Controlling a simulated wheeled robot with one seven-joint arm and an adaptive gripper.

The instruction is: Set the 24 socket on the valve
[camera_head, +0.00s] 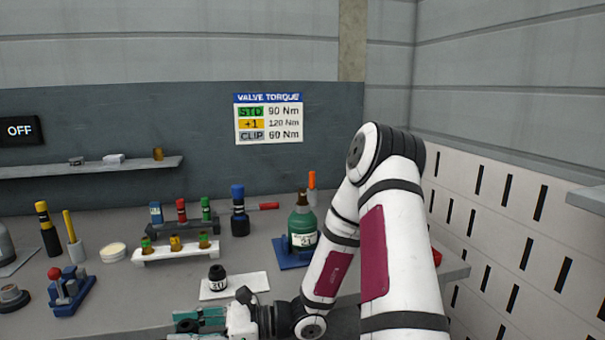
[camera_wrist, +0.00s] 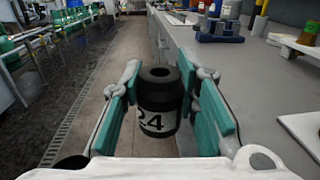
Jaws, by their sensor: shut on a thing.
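The 24 socket (camera_wrist: 158,97) is a black cylinder with a hole in its top and a white label reading 24. My gripper (camera_wrist: 160,88) is shut on it, with a teal finger pad on each side, and it looks upright. In the head view my gripper (camera_head: 190,322) is at the bottom edge, low at the bench front, and the socket is hard to make out there. A green cylinder (camera_head: 302,228) with a label and a brownish valve (camera_head: 303,197) on top stands in a blue base (camera_head: 290,254), behind and right of my gripper, apart from the socket.
Another black socket (camera_head: 217,278) sits on a white pad (camera_head: 250,285) just behind my gripper. A white rack (camera_head: 180,252) with small fittings, a blue-topped tool (camera_head: 239,212) and a blue fixture (camera_head: 72,290) stand on the bench. A torque chart (camera_head: 269,118) hangs on the wall.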

